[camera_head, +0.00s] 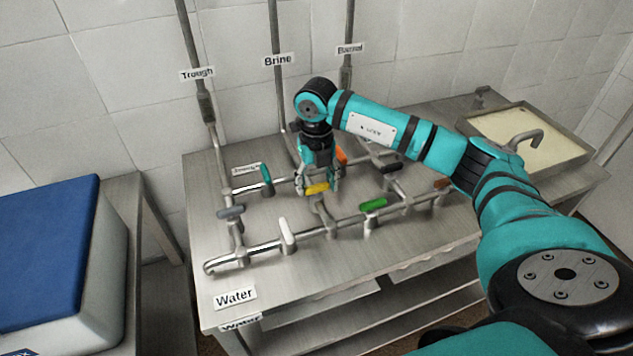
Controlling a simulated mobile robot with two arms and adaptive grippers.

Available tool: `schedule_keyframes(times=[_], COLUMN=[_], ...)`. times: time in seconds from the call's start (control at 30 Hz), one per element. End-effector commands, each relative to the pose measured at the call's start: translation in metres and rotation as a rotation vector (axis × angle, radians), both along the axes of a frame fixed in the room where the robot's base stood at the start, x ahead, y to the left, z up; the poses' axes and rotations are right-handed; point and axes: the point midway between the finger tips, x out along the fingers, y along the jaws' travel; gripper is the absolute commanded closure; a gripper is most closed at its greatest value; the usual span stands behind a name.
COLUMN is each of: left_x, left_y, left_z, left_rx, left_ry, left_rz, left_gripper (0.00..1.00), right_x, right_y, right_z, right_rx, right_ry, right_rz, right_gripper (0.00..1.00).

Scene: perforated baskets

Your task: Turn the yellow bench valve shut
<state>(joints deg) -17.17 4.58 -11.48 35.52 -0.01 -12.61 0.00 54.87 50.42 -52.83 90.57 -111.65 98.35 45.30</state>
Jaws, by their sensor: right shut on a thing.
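The yellow bench valve (317,188) sits on the steel pipework near the middle of the bench. Its yellow handle lies roughly level, pointing left to right in the picture. My right gripper (319,186) reaches down from above and is shut on the yellow handle. The fingers cover the handle's ends in part. My left gripper is not in the picture.
Other valve handles stand close by: orange (341,156), green (373,205), white (287,230), grey (231,212) and teal (266,174). The steel bench (370,262) has free room in front. A blue-lidded box (45,250) stands left; a tray (580,150) is back right.

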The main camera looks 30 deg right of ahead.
Motion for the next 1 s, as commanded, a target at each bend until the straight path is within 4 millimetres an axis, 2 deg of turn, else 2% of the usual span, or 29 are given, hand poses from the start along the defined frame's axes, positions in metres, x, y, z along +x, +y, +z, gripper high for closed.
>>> schedule_keyframes(times=[0.43,0.47,0.6,0.63,0.87,1.0], left_x=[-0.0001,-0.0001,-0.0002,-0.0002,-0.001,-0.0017], left_y=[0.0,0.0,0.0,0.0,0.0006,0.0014], left_z=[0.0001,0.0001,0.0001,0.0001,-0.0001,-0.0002], left_rx=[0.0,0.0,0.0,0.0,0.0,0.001], left_ry=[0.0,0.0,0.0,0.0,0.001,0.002], left_rz=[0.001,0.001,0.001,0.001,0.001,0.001], left_gripper=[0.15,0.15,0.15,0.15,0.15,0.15], right_x=[0.0015,0.0015,0.001,0.0009,0.0005,0.0011], right_y=[-0.0008,-0.0008,-0.0006,-0.0005,-0.0001,0.0001], right_z=[0.0021,0.002,0.0014,0.0013,0.0007,0.0079], right_rx=[0.0,0.0,0.0,0.0,0.0,0.001], right_ry=[-0.005,-0.005,-0.004,-0.003,-0.002,-0.004], right_rz=[-0.012,-0.012,-0.011,-0.011,-0.009,-0.008], right_gripper=[0.72,0.36,0.18,0.15,0.15,0.15])
